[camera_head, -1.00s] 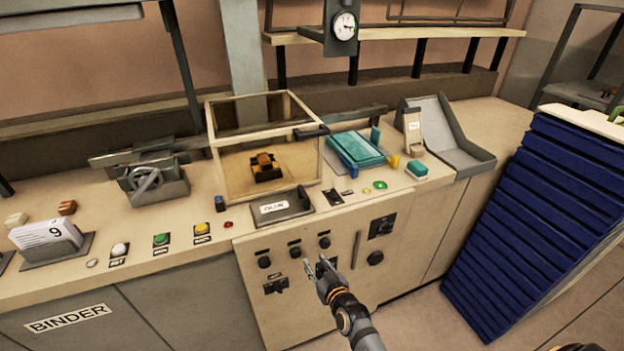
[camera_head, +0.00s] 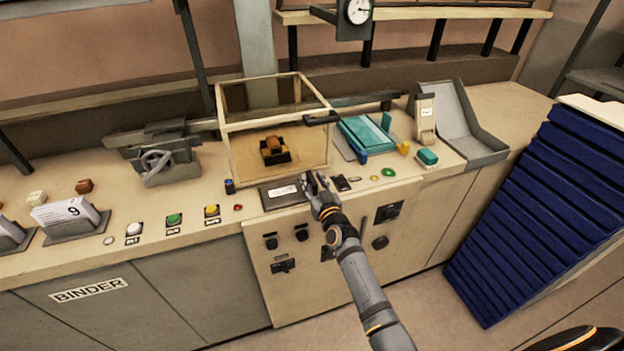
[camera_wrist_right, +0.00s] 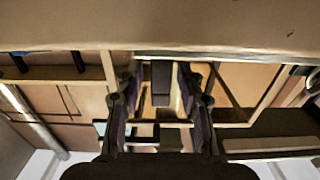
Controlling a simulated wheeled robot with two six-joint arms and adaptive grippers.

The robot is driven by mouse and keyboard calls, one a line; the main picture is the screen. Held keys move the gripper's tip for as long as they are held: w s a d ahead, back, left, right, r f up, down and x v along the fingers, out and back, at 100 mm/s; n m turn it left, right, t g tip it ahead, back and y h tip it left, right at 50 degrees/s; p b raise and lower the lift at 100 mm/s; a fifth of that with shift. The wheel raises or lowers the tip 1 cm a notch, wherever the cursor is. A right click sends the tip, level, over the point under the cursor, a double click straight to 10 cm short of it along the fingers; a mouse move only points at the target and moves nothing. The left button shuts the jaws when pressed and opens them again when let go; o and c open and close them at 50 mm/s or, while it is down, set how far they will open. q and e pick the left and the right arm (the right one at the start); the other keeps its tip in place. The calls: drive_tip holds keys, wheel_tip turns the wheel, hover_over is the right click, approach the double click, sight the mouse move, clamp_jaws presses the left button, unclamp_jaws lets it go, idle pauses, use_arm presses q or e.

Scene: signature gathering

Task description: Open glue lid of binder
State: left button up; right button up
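The dark glue lid (camera_head: 273,192), with a white label, lies shut and flat on the counter in front of the clear box (camera_head: 232,125) of the binder. My right gripper (camera_head: 314,181) is at the right end of the lid and hides that end from the head camera. In the right wrist view its two fingers (camera_wrist_right: 156,95) stand apart, with a dark upright piece visible between them; I cannot tell whether they touch it. My left gripper is not in view.
Green (camera_head: 174,219) and yellow (camera_head: 212,211) buttons sit left of the lid. A teal pad (camera_head: 366,136) lies right of the box. A blue slatted stack (camera_head: 560,200) stands at the right.

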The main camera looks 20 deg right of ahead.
drive_tip(key=shift+w, duration=0.4)
clamp_jaws()
